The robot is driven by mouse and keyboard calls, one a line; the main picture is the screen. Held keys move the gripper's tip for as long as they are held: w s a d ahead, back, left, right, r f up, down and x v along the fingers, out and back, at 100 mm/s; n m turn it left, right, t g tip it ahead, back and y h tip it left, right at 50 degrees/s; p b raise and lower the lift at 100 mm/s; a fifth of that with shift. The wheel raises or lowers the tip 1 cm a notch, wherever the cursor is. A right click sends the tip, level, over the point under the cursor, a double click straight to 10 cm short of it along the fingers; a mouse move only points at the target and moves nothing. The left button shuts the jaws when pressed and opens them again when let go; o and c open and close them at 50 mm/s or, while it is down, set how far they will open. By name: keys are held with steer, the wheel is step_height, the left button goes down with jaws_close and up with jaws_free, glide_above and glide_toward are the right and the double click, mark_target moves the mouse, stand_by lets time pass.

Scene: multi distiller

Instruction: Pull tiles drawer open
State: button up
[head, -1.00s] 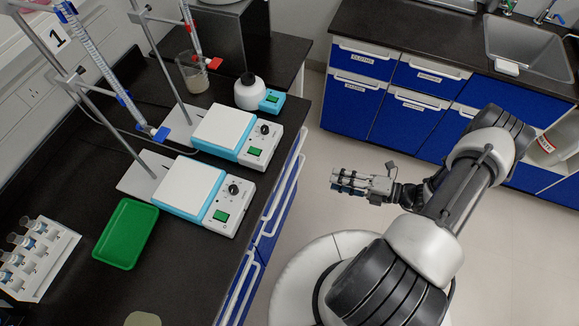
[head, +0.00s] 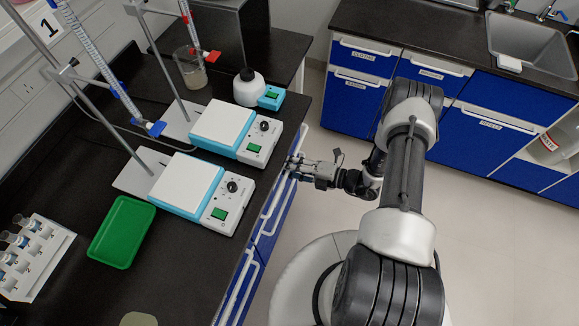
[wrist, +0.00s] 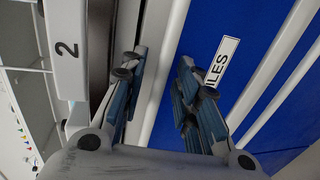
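The blue drawer front with a label whose visible letters read "ILES" (wrist: 214,66) fills the middle and right of the wrist view. My gripper (wrist: 160,88) is open, its two blue-padded fingers apart and pointing towards this front. In the head view my gripper (head: 297,168) is at the bench's front side, beside the white handles (head: 270,205) and just below the benchtop edge. The label's start is hidden behind the right finger.
Two hot plates (head: 222,127) (head: 187,188) stand near the bench edge, close above my gripper. A green tray (head: 122,232) and a tube rack (head: 37,258) lie farther left. Blue cabinets (head: 405,115) stand across the aisle. The floor (head: 480,215) to the right is clear.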

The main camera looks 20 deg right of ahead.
steer(key=shift+w+a, duration=0.2)
steer(key=shift+c, duration=0.5)
jaws_close()
